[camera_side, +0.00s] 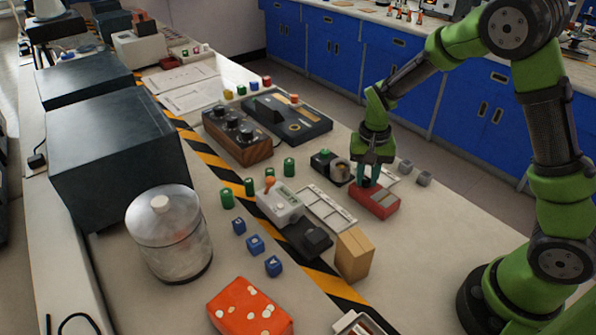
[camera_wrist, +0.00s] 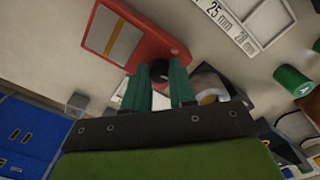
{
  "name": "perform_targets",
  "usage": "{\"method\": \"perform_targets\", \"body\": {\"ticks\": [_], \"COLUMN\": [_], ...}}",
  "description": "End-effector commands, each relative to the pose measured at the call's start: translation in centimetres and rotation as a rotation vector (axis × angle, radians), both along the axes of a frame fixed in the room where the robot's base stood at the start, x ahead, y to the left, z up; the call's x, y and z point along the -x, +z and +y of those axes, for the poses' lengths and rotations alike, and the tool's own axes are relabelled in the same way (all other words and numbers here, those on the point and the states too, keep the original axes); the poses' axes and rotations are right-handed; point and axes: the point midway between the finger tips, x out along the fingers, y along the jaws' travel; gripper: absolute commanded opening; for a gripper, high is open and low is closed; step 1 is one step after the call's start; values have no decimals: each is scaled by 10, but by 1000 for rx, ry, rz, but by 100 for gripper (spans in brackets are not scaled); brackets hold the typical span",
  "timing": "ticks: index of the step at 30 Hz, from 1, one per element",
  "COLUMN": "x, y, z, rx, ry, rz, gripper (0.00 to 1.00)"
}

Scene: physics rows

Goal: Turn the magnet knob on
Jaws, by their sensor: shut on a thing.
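A small red block (camera_side: 376,203) lies on the bench below my gripper. In the wrist view the red block (camera_wrist: 130,40) has a grey and yellow band on top, and its round black knob (camera_wrist: 160,69) shows at the end nearest my gripper. My gripper (camera_side: 367,184) points down over the left end of the block. Its teal fingers (camera_wrist: 160,82) stand one on each side of the black knob and are closed on it. The fingers hide part of the knob, and its turned position cannot be read.
A white slotted tray (camera_side: 327,208), a cardboard box (camera_side: 353,254) and a grey-white device with an orange knob (camera_side: 279,205) are nearby.

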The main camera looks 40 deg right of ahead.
Motion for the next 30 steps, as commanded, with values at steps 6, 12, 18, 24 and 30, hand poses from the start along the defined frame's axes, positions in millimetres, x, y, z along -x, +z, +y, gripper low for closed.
{"method": "perform_targets", "body": {"ticks": [6, 12, 18, 24, 30], "x": [-1, -1, -1, -1, -1], "y": [2, 2, 2, 2, 1], "z": [0, 0, 0, 0, 0], "rx": [-1, -1, -1, -1, -1], "ry": [-102, -146, -156, -156, -155], "rz": [-3, -3, -3, -4, -2], "gripper": [0, 0, 0, 0, 45]}}
